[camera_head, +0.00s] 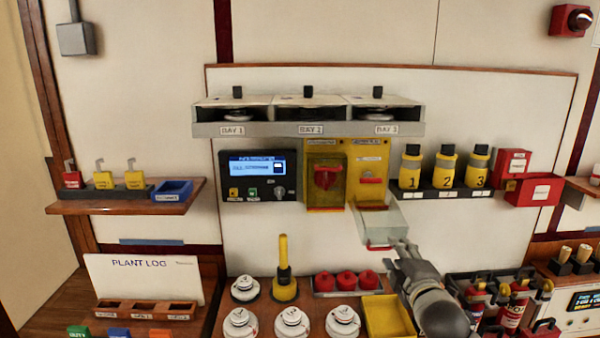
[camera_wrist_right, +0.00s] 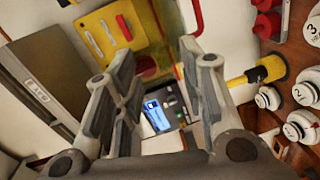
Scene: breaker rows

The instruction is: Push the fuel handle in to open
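The yellow panel (camera_head: 370,157) on the wall carries a small red handle (camera_head: 371,180), which I take for the fuel handle; its label is too small to read. A pale see-through cover (camera_head: 380,218) with a red lower edge hangs tilted outward below it. In the right wrist view the yellow panel (camera_wrist_right: 104,42) and a red piece (camera_wrist_right: 124,27) on it show at the upper left. My right gripper (camera_head: 403,248) is below and right of the cover, close to its lower edge; contact cannot be told. Its fingers (camera_wrist_right: 157,62) are apart and empty. My left gripper is not in view.
Left of the handle is a red rotary switch (camera_head: 326,177) and a blue-screen control unit (camera_head: 257,176). A grey bay shelf (camera_head: 310,129) juts out above. Numbered yellow-black canisters (camera_head: 444,166) stand right. A yellow tray (camera_head: 389,318) and red knobs (camera_head: 346,281) lie below.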

